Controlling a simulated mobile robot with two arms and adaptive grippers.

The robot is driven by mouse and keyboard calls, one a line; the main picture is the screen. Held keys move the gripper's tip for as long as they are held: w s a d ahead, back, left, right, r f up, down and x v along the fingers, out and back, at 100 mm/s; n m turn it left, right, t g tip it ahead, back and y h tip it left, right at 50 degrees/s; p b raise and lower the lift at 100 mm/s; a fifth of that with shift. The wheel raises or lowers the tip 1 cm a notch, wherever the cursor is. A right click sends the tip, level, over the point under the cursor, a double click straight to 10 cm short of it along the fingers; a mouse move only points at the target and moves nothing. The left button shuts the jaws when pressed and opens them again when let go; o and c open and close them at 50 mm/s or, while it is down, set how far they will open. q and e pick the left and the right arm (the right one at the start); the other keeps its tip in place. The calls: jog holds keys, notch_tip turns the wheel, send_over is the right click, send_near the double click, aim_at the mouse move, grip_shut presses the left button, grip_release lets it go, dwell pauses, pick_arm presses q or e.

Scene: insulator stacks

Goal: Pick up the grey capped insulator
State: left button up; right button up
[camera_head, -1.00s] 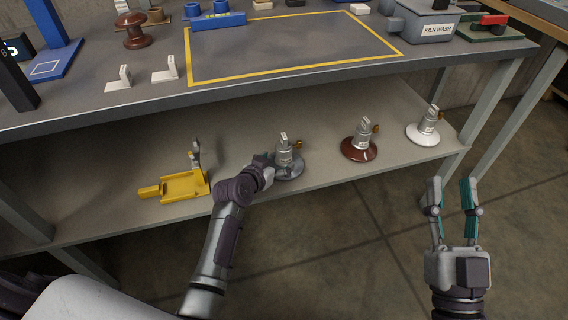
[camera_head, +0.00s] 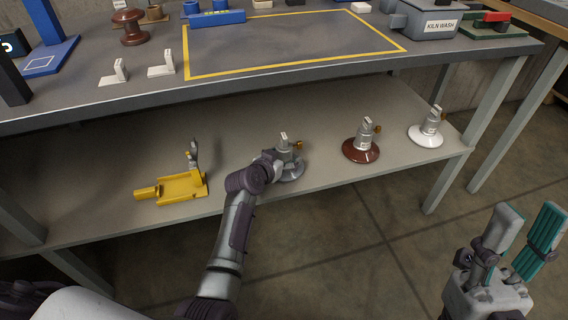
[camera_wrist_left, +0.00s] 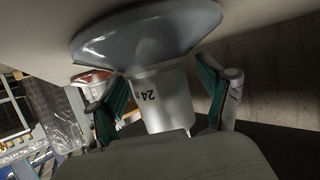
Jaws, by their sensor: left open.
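The grey capped insulator (camera_head: 290,170) stands upright on the lower shelf, a grey disc with a metal cap and a brass fitting on top. My left gripper (camera_head: 275,160) is at its cap, and my wrist hides part of it in the head view. In the left wrist view, the insulator's grey disc (camera_wrist_left: 150,35) and metal cap marked "24" lie between the two teal-padded fingers of my left gripper (camera_wrist_left: 165,95). The fingers are open, one on each side of the cap. My right gripper (camera_head: 520,240) is open and empty above the floor at the right.
A brown insulator (camera_head: 361,150) and a white insulator (camera_head: 427,137) stand to the right on the same lower shelf (camera_head: 230,125). A yellow cradle (camera_head: 180,187) lies to the left. The tabletop (camera_head: 290,45) overhangs the shelf.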

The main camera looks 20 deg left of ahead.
pick_arm(q)
grip_shut()
jog(key=shift+w+r, duration=0.1)
jog(key=shift+r, duration=0.05)
dwell(0.4)
